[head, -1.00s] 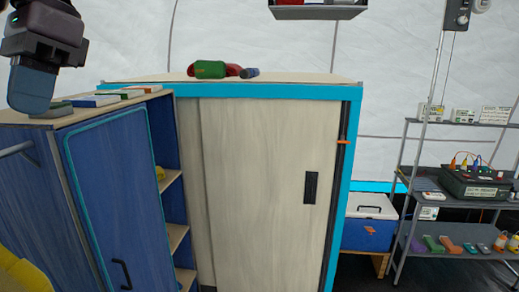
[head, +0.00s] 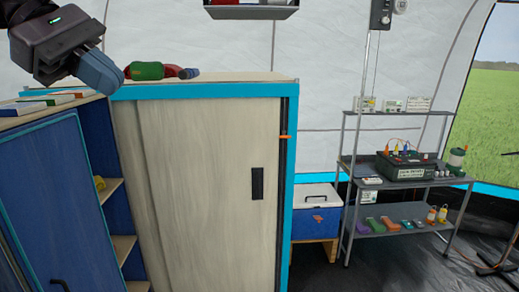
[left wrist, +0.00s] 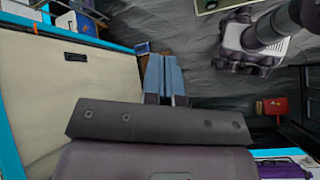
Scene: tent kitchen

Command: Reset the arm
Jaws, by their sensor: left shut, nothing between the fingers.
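My left gripper (head: 98,72) is at the upper left of the head view, in front of the blue cabinet's top and the white-doored cabinet. Its blue-grey fingers are shut with nothing between them. In the left wrist view the two fingers (left wrist: 164,75) lie side by side, with the grey floor beyond them. My right gripper is in neither view.
A blue cabinet (head: 50,200) with open shelves stands at the left. Beside it is a cabinet with a pale sliding door (head: 210,190); green and red items (head: 147,71) lie on top. A cooler (head: 317,212) and metal shelving (head: 400,182) stand right. Floor shows at lower right.

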